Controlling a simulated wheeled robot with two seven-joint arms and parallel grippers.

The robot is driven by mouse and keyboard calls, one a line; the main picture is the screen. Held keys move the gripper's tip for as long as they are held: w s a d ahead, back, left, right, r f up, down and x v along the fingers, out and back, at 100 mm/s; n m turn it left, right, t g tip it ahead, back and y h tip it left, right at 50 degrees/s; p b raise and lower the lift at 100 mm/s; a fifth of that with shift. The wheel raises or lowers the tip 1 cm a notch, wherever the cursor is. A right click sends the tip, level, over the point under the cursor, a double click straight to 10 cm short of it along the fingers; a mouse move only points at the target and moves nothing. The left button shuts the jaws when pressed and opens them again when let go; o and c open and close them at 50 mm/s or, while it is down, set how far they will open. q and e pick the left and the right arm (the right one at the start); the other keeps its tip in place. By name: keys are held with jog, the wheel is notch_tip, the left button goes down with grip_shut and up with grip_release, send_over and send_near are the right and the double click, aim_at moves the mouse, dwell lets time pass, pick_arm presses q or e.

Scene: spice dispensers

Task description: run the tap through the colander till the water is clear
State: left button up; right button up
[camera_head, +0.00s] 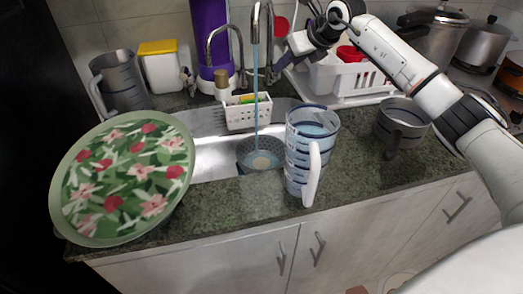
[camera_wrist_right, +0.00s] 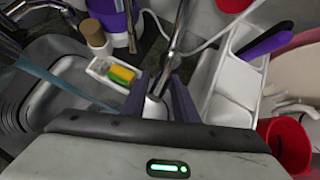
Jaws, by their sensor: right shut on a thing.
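The tap (camera_head: 256,25) has a tall chrome spout, and a blue stream of water (camera_head: 256,105) runs from it. The stream falls into the grey colander (camera_head: 245,150), which sits low in the sink; a pale patch shows inside, and I cannot tell what it is. The stream also shows at the left of the wrist view (camera_wrist_right: 60,82). My right gripper (camera_head: 277,68) is beside the tap, to its right. In the wrist view its dark fingers (camera_wrist_right: 163,92) are closed around the tap's chrome lever (camera_wrist_right: 176,50). My left gripper is not in view.
A large floral round tray (camera_head: 125,180) covers the counter's left. A striped pitcher (camera_head: 312,150) stands at the sink's front right, and a grey mug (camera_head: 401,128) is farther right. A white sponge caddy (camera_head: 247,113) is behind the colander. A white dish rack (camera_head: 350,78) is behind the pitcher.

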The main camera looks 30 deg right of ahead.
jog(key=shift+a+f, duration=0.15)
jog(key=shift+a, duration=0.05)
jog(key=shift+s+f+b, duration=0.25)
jog(key=shift+f+b, duration=0.15)
jog(key=shift+f, duration=0.1)
jog(key=shift+s+f+b, duration=0.25)
jog(key=shift+f+b, duration=0.15)
jog(key=shift+f, duration=0.05)
jog(key=shift+a, duration=0.1)
jog(key=o, duration=0.8)
jog(key=shift+r, duration=0.1)
